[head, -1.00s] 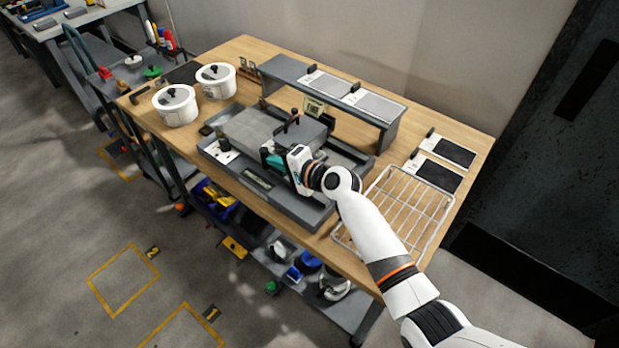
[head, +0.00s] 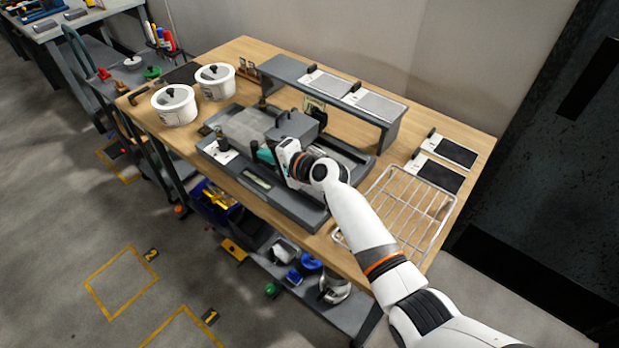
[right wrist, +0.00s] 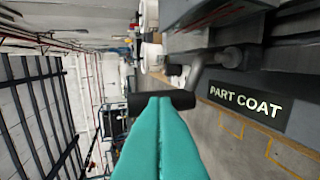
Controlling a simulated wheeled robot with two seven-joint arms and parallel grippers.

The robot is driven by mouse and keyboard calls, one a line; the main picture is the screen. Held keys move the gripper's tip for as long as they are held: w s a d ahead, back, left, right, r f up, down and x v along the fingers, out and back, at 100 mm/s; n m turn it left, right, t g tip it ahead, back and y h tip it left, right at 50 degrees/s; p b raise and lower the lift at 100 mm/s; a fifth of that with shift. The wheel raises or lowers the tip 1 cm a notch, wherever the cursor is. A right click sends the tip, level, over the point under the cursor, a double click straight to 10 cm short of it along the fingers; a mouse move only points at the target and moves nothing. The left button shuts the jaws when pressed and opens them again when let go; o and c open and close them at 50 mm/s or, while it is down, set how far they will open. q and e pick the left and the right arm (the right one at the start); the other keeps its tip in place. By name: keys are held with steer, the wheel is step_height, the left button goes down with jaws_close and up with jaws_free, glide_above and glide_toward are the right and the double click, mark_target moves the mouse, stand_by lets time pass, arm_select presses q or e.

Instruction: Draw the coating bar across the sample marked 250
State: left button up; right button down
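A black upright (head: 253,148) stands beside the fingertips. No mark 250 is readable. My left gripper is not in view.
A grey shelf (head: 283,74) behind the machine bears two light panels (head: 377,106). Two dark panels (head: 450,151) lie at the bench's right. A wire rack (head: 408,208) lies beneath my right arm. White lidded pots (head: 174,105) stand at the left.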

steer(key=shift+w+a+b, duration=0.8)
steer(key=shift+a+b, duration=0.1)
steer(key=shift+a, duration=0.2)
steer(key=shift+s+d+p, duration=0.6)
steer(key=shift+d+p, duration=0.15)
steer(key=shift+d, duration=0.1)
steer(key=shift+s+d+p, duration=0.55)
steer(key=shift+d+p, duration=0.15)
steer(key=shift+d, duration=0.1)
steer(key=shift+a, duration=0.1)
